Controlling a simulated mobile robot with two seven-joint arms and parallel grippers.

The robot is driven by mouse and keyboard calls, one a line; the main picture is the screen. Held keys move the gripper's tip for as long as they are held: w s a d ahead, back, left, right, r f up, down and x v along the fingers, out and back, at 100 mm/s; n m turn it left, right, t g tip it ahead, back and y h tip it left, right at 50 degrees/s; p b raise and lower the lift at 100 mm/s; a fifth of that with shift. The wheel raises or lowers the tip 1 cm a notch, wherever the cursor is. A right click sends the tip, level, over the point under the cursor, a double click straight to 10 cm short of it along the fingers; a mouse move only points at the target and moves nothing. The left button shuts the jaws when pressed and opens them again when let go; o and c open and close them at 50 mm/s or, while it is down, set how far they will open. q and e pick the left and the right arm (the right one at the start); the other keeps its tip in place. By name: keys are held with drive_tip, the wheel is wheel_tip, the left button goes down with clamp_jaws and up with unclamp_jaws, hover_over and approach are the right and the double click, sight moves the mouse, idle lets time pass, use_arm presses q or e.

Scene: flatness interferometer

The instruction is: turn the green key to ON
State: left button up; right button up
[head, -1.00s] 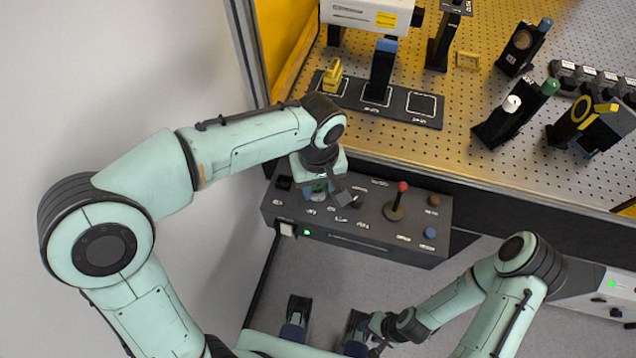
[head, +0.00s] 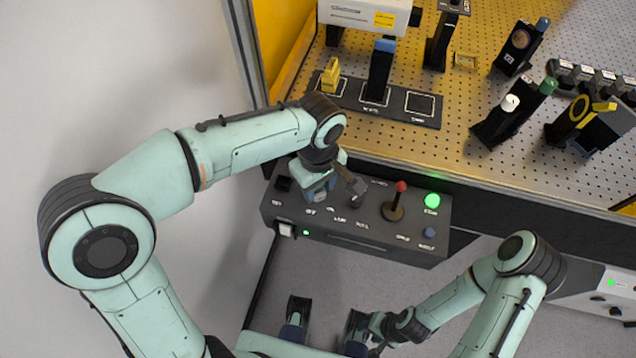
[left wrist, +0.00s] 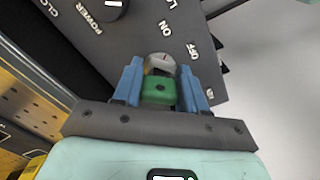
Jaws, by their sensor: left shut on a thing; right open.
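The green key (left wrist: 158,92) sits in a silver lock on the dark control box (head: 350,241). In the left wrist view my left gripper (left wrist: 161,78) is shut on the key, with a blue finger on each side. The ON label (left wrist: 166,29) lies straight ahead of the key, and the OFF label (left wrist: 193,50) is to the right. In the head view my left gripper (head: 318,190) is over the left part of the box and hides the key. My right gripper (head: 376,337) is open and empty at the bottom, away from the box.
A round lamp (head: 432,200) on the box glows green.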

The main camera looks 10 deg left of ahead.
use_arm(q)
drive_tip(key=shift+f+n, duration=0.2)
drive_tip(key=shift+n, duration=0.7)
drive_tip(key=shift+s, duration=0.1)
drive_tip(key=o, duration=1.1)
drive_tip(key=shift+r, duration=0.15)
drive_tip(key=shift+r+p, duration=2.8)
drive_tip(key=shift+r, duration=0.75)
use_arm(e)
wheel_tip(320, 180, up, 6)
drive_tip(key=w, duration=0.2)
drive_tip(key=shift+f, duration=0.15)
use_arm(q)
drive_tip(key=shift+f, duration=0.1)
use_arm(e)
drive_tip(key=shift+s, duration=0.15)
